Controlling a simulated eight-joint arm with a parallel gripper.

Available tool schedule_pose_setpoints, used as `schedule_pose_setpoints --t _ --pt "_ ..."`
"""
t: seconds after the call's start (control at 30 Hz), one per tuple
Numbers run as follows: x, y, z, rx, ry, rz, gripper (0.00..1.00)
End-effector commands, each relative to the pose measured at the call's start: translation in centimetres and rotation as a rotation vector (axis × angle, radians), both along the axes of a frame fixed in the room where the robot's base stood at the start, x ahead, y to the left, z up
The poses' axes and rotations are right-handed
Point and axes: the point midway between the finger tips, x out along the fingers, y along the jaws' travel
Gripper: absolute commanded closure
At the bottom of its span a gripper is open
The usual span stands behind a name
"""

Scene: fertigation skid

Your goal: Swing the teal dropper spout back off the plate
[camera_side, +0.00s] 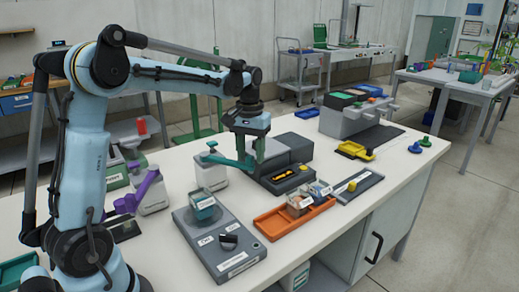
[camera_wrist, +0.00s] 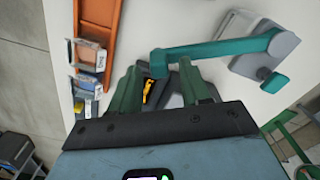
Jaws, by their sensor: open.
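The teal dropper spout (camera_side: 232,161) reaches from the top of a white dispenser (camera_side: 208,177) toward the dark grey device (camera_side: 285,155). In the wrist view the spout (camera_wrist: 220,50) runs leftward from its dispenser (camera_wrist: 262,47), and its free end lies at the fingertips. My gripper (camera_side: 252,162) is open with its fingers pointing down at that free end. In the wrist view my gripper (camera_wrist: 160,72) shows its two green fingers apart, with the spout's end between or just beyond the tips. Contact cannot be told. A plate under the spout is not clearly visible.
A grey scale (camera_side: 220,245) with a teal-labelled cup stands in front. A purple dropper spout (camera_side: 137,193) stands at left, close to my arm.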

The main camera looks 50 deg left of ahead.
Motion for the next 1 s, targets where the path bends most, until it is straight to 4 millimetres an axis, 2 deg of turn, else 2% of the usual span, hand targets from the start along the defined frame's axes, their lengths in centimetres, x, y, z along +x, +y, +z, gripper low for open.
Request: schedule_pose_setpoints --t 0.13,0.27,0.7,1.0 --pt "0.0 0.0 0.4 -0.001 0.001 0.0 0.53" --pt "0.0 0.0 1.7 -0.001 0.001 0.0 0.53" --pt "0.0 0.0 9.2 0.0 0.0 0.0 0.53" --pt "0.0 0.0 11.8 0.0 0.0 0.0 0.53"
